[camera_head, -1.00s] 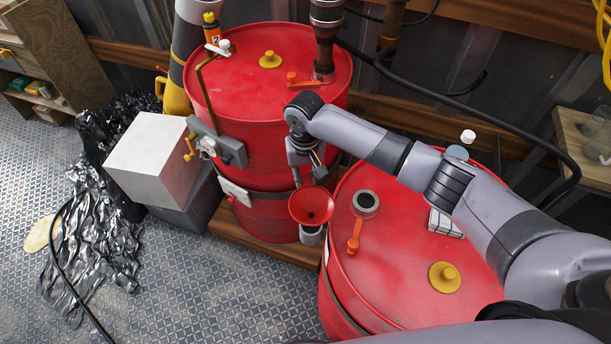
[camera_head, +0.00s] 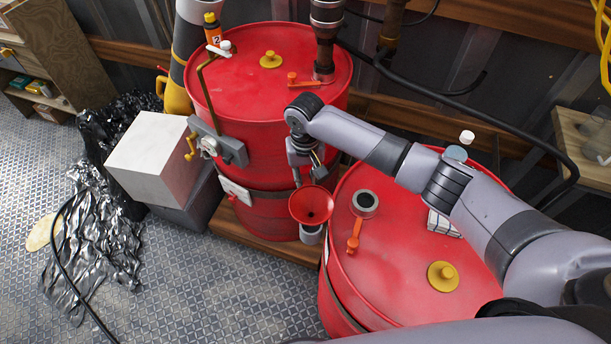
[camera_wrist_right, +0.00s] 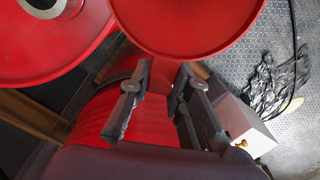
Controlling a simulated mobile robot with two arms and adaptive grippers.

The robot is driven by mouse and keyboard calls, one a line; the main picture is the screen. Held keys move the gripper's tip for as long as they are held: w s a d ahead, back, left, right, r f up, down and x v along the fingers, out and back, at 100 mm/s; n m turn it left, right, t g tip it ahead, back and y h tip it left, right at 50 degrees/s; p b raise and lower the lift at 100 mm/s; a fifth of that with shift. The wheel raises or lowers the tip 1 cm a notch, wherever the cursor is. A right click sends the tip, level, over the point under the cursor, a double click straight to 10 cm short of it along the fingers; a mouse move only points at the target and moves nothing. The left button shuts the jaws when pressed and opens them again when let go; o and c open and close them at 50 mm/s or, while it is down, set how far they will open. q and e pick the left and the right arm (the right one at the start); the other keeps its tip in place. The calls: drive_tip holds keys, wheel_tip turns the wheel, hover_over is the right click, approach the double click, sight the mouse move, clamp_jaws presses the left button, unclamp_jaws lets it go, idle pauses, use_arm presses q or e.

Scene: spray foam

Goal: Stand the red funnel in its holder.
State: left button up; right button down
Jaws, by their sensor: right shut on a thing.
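The red funnel (camera_head: 311,205) is wide-mouthed, with its mouth facing up, in front of the gap between the two red drums. My right gripper (camera_head: 314,178) is shut on it at the back of the rim. The right wrist view shows the funnel (camera_wrist_right: 185,25) above the two fingers (camera_wrist_right: 160,84). A grey ring-shaped cup (camera_head: 311,236), which looks like the holder, shows just below the funnel. The funnel hides part of it, and its spout is hidden, so I cannot tell whether the spout is inside the cup. My left gripper is not in view.
A red drum (camera_head: 240,90) stands behind, with a brass pipe and valve. The right drum (camera_head: 400,260) has an open grey-rimmed port (camera_head: 365,203), an orange lever (camera_head: 354,236) and a yellow cap (camera_head: 443,276). A white box (camera_head: 150,155) stands left. Open floor lies front left.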

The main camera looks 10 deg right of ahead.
wheel_tip(320, 180, down, 7)
drive_tip(key=b, duration=0.3)
drive_tip(key=shift+f, duration=0.15)
idle(2.1)
drive_tip(key=c, duration=1.4)
unclamp_jaws()
wheel_tip(320, 180, up, 12)
drive_tip(key=shift+w, duration=0.15)
